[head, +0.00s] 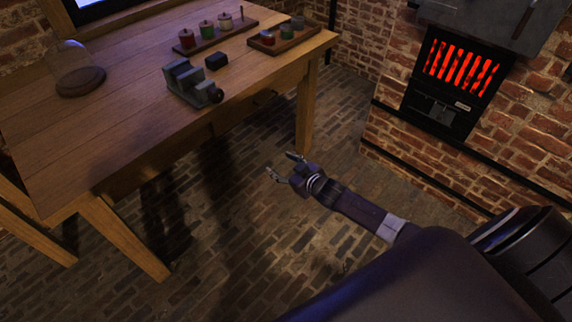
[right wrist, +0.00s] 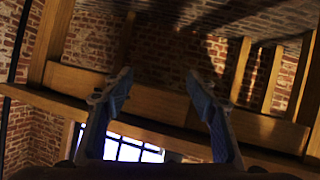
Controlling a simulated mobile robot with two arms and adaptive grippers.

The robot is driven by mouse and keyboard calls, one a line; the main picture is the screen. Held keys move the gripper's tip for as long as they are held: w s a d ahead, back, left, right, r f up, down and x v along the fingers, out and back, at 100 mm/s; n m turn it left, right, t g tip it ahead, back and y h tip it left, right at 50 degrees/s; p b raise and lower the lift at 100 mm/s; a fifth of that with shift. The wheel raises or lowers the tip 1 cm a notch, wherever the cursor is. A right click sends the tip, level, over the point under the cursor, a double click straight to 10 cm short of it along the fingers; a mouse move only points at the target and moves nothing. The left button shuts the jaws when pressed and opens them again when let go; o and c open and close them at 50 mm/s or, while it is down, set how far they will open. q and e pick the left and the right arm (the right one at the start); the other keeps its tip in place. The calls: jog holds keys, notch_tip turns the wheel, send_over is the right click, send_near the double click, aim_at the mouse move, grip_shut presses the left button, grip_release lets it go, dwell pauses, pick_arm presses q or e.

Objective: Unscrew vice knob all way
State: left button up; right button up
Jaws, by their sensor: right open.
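A grey metal vice (head: 188,84) stands on the wooden table near its front edge. Its dark round knob (head: 216,95) faces the table's front edge, at the vice's lower right. My right gripper (head: 281,165) is open and empty, over the brick floor in front of the table and apart from the vice. In the right wrist view its two blue-padded fingers (right wrist: 158,88) are spread with nothing between them. The vice does not show in that view. My left gripper is not in view.
The wooden table (head: 130,125) carries a small dark block (head: 216,60), a glass dome (head: 74,65) on a dark base, and two wooden trays with coloured jars (head: 207,29). A brick furnace with a glowing grate (head: 460,68) stands at the right. The floor between is clear.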

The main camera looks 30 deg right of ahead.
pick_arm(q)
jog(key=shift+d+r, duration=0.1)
pick_arm(e)
jog(key=shift+s+d+f, duration=0.15)
jog(key=shift+s+f, duration=0.15)
jog(key=shift+f, duration=0.15)
jog(key=m+t+y+b, duration=0.4)
jog(key=b, duration=0.7)
send_near(219, 97)
jog(key=x, duration=0.9)
jog(key=shift+w+b, duration=0.4)
jog(key=shift+x, duration=0.8)
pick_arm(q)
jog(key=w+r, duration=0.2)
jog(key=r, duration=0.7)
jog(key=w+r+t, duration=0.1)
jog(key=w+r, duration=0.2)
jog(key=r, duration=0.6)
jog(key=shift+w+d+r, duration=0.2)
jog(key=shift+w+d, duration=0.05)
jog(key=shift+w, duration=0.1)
pick_arm(e)
jog(key=shift+s, duration=0.1)
